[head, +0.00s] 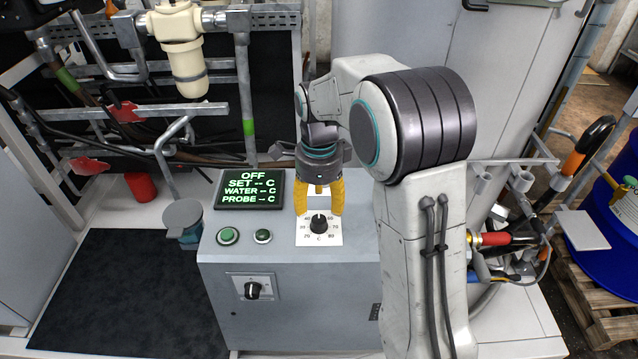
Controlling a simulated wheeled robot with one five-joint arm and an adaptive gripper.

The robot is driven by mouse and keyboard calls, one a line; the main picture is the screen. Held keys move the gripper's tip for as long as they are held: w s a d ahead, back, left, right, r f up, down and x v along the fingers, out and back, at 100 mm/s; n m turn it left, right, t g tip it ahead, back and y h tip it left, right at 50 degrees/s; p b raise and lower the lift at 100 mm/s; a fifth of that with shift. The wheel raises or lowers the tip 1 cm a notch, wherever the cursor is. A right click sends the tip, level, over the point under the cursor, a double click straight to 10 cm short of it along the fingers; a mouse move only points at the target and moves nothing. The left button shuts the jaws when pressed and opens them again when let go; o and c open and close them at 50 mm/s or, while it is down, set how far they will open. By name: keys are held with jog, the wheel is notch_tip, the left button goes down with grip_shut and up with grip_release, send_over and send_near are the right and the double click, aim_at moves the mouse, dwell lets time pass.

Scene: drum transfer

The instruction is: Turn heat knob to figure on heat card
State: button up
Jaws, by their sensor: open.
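The heat knob (319,223) is a black round knob on a white dial plate (305,238) on top of the grey control box. The dial carries figures around it, with 20, 30, 40, 60, 70 and 80 readable. A white mark on the knob seems to point up toward the far side. My gripper (319,211) has yellow fingers, open, pointing down just at the far side of the knob; I cannot tell whether they touch it. A small display (250,189) reads OFF, SET -- C, WATER -- C, PROBE -- C. I cannot make out a heat card.
Two green buttons (228,236) sit left of the dial. A black selector knob (252,289) is on the box's front. A grey-lidded cup-like part (184,222) stands left of the box. A red cylinder (141,186), pipes, and a blue drum (612,225) on a pallet stand around.

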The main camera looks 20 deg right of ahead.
aim_at(319, 219)
jog(key=shift+r, duration=2.65)
